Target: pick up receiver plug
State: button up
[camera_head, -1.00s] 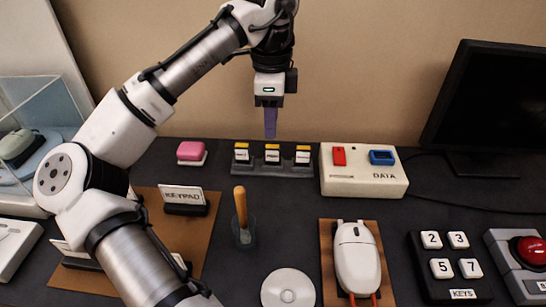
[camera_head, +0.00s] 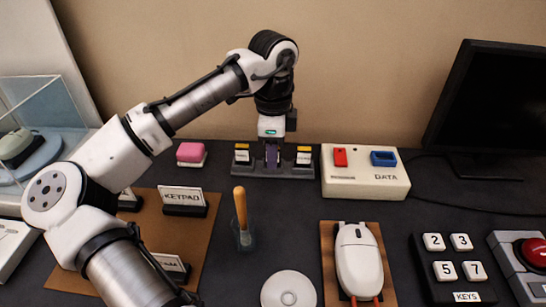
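A dark rack (camera_head: 240,170) at the back holds small upright pieces with white faces and yellow and black tops. The left piece (camera_head: 242,155) and the right piece (camera_head: 303,157) show; which of these, if any, is the receiver plug cannot be told. My gripper (camera_head: 272,164) points down at the middle of the rack. Its purple fingers overlap the middle piece in the picture and hide most of it. They show edge-on, so their gap and any contact are not visible.
A pink block (camera_head: 190,152) stands left. In front are a wooden-handled tool in a cup (camera_head: 241,215), a white disc (camera_head: 288,290) and a mouse (camera_head: 358,262).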

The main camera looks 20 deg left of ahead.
grip_shut()
jog(key=shift+r, duration=0.1)
